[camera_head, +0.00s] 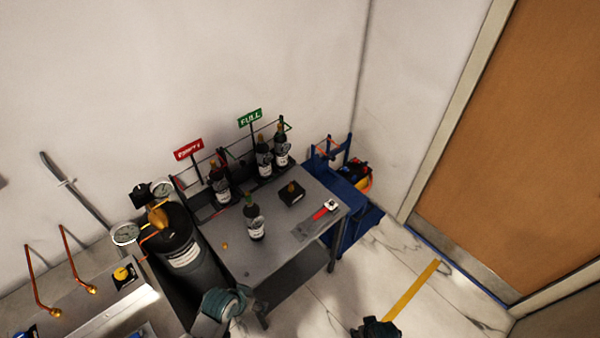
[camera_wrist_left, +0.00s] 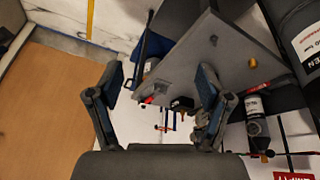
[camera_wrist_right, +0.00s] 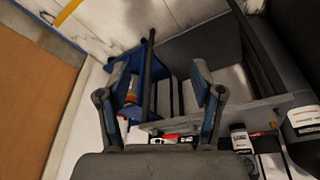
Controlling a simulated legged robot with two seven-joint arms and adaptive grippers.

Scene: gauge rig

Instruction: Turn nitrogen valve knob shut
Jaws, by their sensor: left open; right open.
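A dark gas cylinder (camera_head: 178,238) stands at the left of the steel table, with a brass valve (camera_head: 158,216) on top. A black knob (camera_head: 141,196) and two round gauges (camera_head: 124,233) sit around the valve. The cylinder also shows at the right edge of the left wrist view (camera_wrist_left: 304,38), where its label is partly readable, ending in "EN". My left gripper (camera_head: 222,304) is open and empty, low in front of the cylinder and apart from the knob. My right gripper (camera_head: 376,328) is open and empty at the bottom edge, far from the cylinder.
The steel table (camera_head: 245,268) holds a bottle (camera_head: 254,218), a small black box (camera_head: 291,194) and a red-handled tool (camera_head: 325,212). Several bottles stand in a rack behind, under EMPTY (camera_head: 188,150) and FULL (camera_head: 250,118) signs. A blue cart (camera_head: 348,228) stands right. A bench (camera_head: 95,308) with copper pipes is left.

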